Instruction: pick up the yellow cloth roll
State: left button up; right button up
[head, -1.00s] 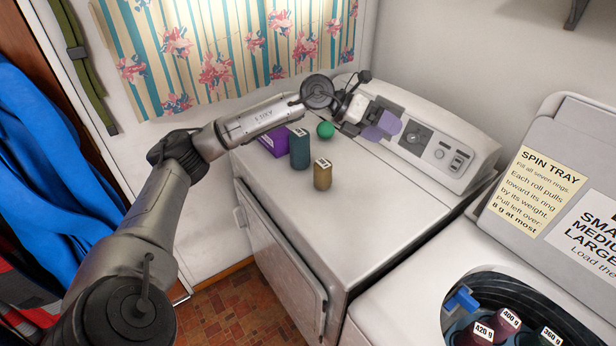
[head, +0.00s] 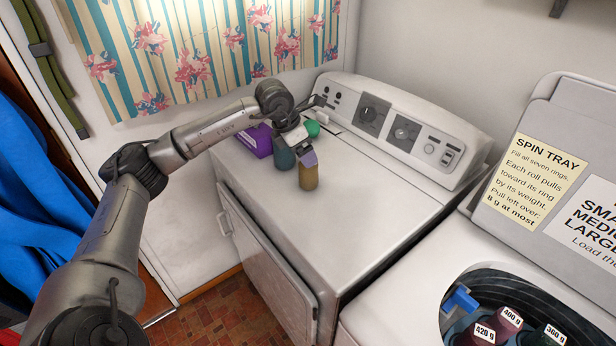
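The yellow cloth roll (head: 309,178) stands upright on top of the white dryer. My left gripper (head: 308,160) has come over it from the back left, with a purple finger pad at the roll's upper end. The gripper covers the roll's top. I cannot tell whether the fingers are around the roll or just above it, or how far apart they are. My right gripper is not in view.
A dark teal roll (head: 284,158) stands close on the left, with a green roll (head: 312,128) behind and a purple box (head: 256,141) farther left. The control panel (head: 402,132) rises behind. The dryer top (head: 350,220) is clear in front. A tub (head: 448,318) with labelled rolls is at lower right.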

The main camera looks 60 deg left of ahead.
aim_at(308, 174)
pick_arm(q)
jog(key=shift+w+f, duration=0.3)
jog(key=shift+f, duration=0.35)
jog(key=shift+d+b+x, duration=0.15)
jog(key=shift+b+x, duration=0.35)
jog(key=shift+x, duration=0.8)
jog(key=shift+d+b+x, duration=0.1)
jog(key=shift+b+x, duration=0.4)
jog(key=shift+x, duration=0.75)
jog(key=c, duration=1.2)
